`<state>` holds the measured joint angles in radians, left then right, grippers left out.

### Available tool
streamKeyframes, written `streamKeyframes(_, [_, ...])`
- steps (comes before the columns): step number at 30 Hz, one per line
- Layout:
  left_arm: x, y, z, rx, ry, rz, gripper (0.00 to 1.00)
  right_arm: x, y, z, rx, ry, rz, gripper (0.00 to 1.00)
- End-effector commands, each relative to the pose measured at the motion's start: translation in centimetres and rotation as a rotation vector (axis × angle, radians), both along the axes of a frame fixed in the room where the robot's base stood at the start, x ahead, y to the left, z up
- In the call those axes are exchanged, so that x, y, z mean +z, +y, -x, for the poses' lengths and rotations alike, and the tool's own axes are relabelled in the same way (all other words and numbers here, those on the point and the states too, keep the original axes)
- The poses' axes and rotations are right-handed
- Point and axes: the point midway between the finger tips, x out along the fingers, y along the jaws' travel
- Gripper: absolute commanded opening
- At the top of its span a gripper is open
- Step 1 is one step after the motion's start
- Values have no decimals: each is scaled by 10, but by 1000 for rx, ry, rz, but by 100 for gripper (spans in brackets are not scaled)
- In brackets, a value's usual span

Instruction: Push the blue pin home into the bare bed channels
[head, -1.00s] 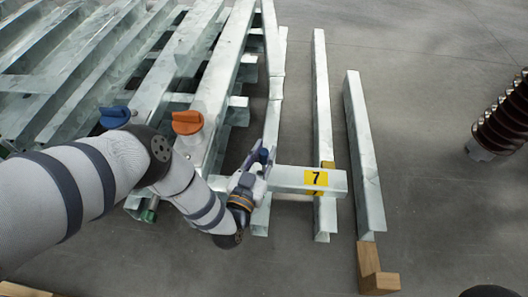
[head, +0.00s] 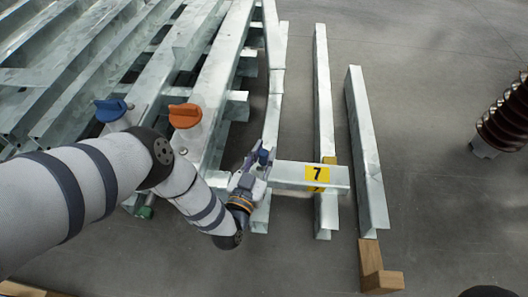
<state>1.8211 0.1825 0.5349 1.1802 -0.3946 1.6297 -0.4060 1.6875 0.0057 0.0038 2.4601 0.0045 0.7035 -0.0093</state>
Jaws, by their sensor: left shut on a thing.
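The blue pin (head: 263,157) shows as a small blue piece at the jaws of my left gripper (head: 257,164). The gripper is shut on it, and its fingers hide most of the pin. The gripper is over a galvanized steel channel (head: 275,98), beside the left end of a short crosspiece with a yellow "7" label (head: 317,173). Whether the pin's lower end is in a hole is hidden. Bare bed channels (head: 322,100) run away from me on the floor. My right gripper is not in view.
A blue-handled knob (head: 112,110) and an orange-handled knob (head: 185,115) stand on the steel frame by my left arm. A loose channel (head: 366,150) ends at wooden blocks (head: 376,270). A brown ribbed insulator (head: 504,116) lies at right; grey floor between is clear.

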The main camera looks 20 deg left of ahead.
Motion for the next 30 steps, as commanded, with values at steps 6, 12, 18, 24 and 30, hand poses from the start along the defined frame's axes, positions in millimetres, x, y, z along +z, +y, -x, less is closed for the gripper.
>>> streamKeyframes(6, [-7, 0, 0, 0, 0, 0, 0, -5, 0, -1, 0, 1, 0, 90])
streamKeyframes(12, [-12, 0, 0, 0, 0, 0, 0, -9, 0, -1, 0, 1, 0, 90])
streamKeyframes(18, [-16, 0, 0, 0, -1, 0, 0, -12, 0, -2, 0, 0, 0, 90])
streamKeyframes(24, [-20, 0, 0, 0, -2, -1, 0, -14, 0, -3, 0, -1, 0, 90])
streamKeyframes(30, [-25, 0, 0, 0, -2, -2, 0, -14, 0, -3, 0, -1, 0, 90])
